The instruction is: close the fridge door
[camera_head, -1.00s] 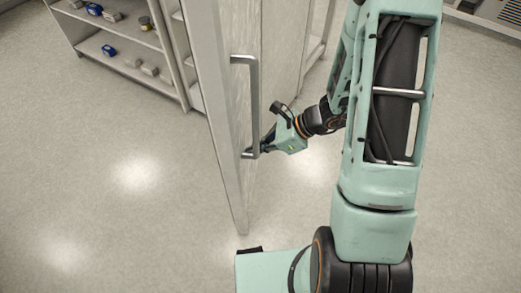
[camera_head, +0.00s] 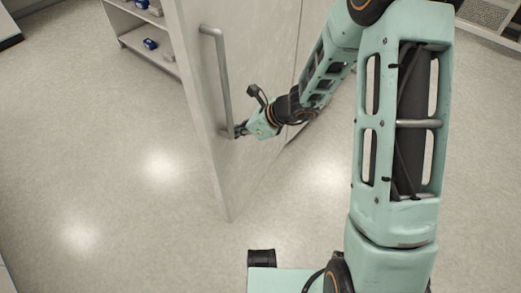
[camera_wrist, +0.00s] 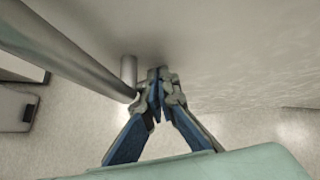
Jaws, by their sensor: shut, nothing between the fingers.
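The fridge door (camera_head: 260,70) stands open, a tall pale panel with its bottom corner over the floor. Its grey bar handle (camera_head: 222,80) runs along the face near the free edge. My gripper (camera_head: 238,131) is at the lower end of the handle, on its right side, close to the door face. In the wrist view the shut fingers (camera_wrist: 158,82) are next to the handle's lower mount (camera_wrist: 128,72), with nothing between them. The handle bar (camera_wrist: 60,45) passes to the left of the fingers, and the door face (camera_wrist: 235,55) fills the upper right. Whether the fingertips touch the door is unclear.
An open shelf unit (camera_head: 150,42) with small blue and grey items stands behind the door at the upper left. The floor (camera_head: 120,190) left of and in front of the door is clear. A grated object (camera_head: 484,14) is at the upper right.

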